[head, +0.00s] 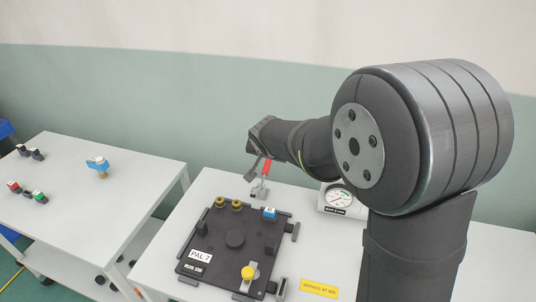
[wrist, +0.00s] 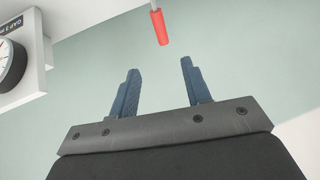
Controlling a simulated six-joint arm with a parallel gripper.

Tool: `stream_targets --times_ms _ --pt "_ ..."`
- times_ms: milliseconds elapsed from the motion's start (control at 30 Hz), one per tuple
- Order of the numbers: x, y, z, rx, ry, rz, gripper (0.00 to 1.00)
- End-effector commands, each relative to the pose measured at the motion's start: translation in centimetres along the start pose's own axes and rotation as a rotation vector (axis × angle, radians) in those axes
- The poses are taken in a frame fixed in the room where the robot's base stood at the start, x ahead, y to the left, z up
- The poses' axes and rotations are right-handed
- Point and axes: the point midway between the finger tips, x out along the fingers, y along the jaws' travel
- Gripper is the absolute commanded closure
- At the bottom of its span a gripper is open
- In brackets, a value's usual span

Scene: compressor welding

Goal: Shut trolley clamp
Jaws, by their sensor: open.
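The clamp (head: 258,192) stands at the back edge of the right-hand white table, with its red handle (head: 266,168) raised steeply. In the head view the end of my arm is right above and beside this handle, and my gripper's fingers are hard to make out there. In the wrist view my gripper (wrist: 158,66) is open, its two blue fingers apart with nothing between them. The red handle (wrist: 159,27) shows beyond the fingertips, roughly in line with the gap. The clamp's base is out of the wrist view.
A dark pallet plate marked PAL 7 (head: 202,257) lies in front of the clamp, carrying brass, blue and yellow parts. A gauge (head: 340,198) stands to the right, near a yellow label (head: 319,288). Another white table (head: 75,190) at the left holds small coloured parts.

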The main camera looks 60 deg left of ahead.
Motion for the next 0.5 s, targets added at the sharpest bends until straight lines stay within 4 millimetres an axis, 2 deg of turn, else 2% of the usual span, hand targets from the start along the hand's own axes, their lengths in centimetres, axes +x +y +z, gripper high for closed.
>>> stream_targets --times_ms 367,500 --pt "-0.1 0.0 -0.1 0.001 -0.002 0.002 0.58" --pt "0.6 0.4 -1.5 0.012 -0.038 0.029 0.58"
